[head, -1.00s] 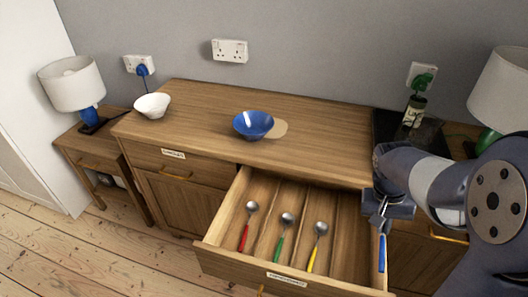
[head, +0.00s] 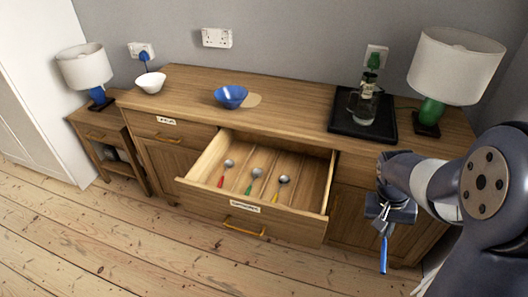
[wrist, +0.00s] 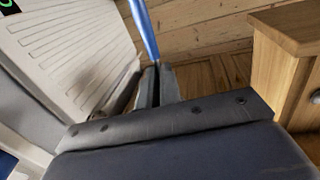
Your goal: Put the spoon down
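My gripper (head: 384,228) is shut on a spoon with a blue handle (head: 383,255). The blue handle points down below the fingers, and the spoon's bowl is not clearly visible. The gripper is to the right of the open drawer (head: 250,220), in front of the cabinet and above the floor. In the wrist view, the blue handle (wrist: 145,30) runs up from between the closed fingers (wrist: 157,85). Spoons with a red handle (head: 222,180), a green handle (head: 249,188) and a yellow handle (head: 276,196) lie in separate drawer compartments.
A blue bowl (head: 231,97), a white bowl (head: 150,82) and a black tray (head: 345,121) with a glass jar (head: 364,108) stand on the sideboard (head: 285,108). Lamps stand at the left (head: 84,66) and right (head: 455,65). Floorboards (head: 110,245) in front are clear.

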